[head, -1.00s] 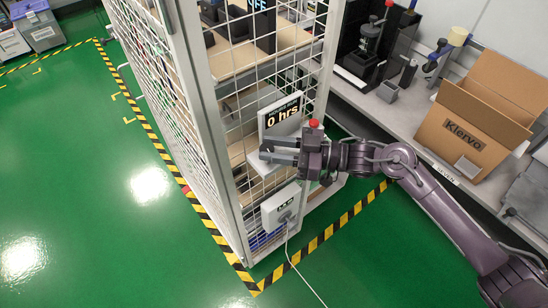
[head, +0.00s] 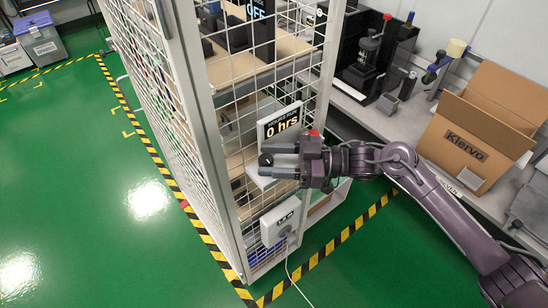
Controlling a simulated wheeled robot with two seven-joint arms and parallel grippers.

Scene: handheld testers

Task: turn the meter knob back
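The meter (head: 273,131) is a pale box with a dark display reading "0 hrs", mounted at the caged frame. A small dark knob (head: 265,160) shows just below the display, at the left end of my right gripper. My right gripper (head: 268,160) reaches in from the right with its two grey fingers spread, one above and one below the knob's level. A gap shows between the fingers. I cannot tell whether either finger touches the knob. My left gripper is not in view.
White wire mesh and posts (head: 196,110) stand close beside the gripper. Below is a white box (head: 281,222) with a cable. A bench at right holds a cardboard box (head: 478,128) and dark equipment. Green floor is open at left.

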